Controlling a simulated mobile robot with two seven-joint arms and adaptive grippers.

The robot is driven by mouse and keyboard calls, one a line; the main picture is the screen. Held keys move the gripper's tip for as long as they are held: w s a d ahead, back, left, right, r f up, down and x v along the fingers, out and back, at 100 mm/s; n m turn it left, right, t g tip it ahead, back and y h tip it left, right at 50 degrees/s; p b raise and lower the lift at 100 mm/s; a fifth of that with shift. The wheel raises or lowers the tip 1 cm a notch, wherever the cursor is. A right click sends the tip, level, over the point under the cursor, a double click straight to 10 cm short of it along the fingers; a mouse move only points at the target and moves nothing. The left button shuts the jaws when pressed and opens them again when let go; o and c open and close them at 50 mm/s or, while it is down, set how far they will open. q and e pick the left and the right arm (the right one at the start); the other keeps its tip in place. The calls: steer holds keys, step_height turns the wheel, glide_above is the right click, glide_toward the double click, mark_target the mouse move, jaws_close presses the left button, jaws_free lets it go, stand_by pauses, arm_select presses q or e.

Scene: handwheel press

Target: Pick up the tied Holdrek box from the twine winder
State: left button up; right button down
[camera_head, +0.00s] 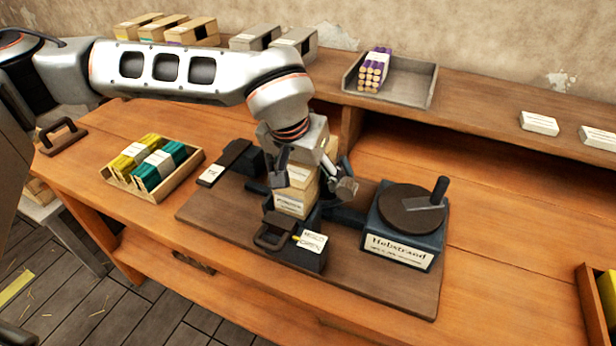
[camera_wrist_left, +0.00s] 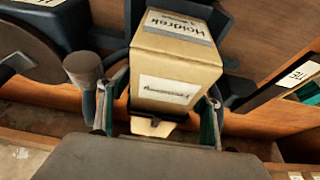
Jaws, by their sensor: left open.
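The tan Holdrek box (camera_head: 294,190) stands upright at the middle of the twine winder's dark baseboard (camera_head: 390,290). In the left wrist view the box (camera_wrist_left: 178,68) shows a grey "Holdrek" label on top and a white label on its side. I cannot make out twine on it. The twine winder's blue crank unit (camera_head: 405,225), marked "Hobstrand", is to the right. My left gripper (camera_head: 314,182) is open, with its fingers down on either side of the box. In the left wrist view the gripper (camera_wrist_left: 158,118) also straddles it. Contact is unclear. My right gripper is out of view.
A dark clamp block with a handle and label (camera_head: 308,252) sits in front of the box. A tray (camera_head: 188,187) of yellow and green bundles is left. A grey tray (camera_head: 422,88) with purple sticks and several boxes stand on the back shelf.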

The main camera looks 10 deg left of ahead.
arm_select(q)
steer(key=shift+w+f, duration=0.1)
steer(key=shift+f, duration=0.1)
steer(key=shift+r, duration=0.1)
steer(key=c, duration=1.2)
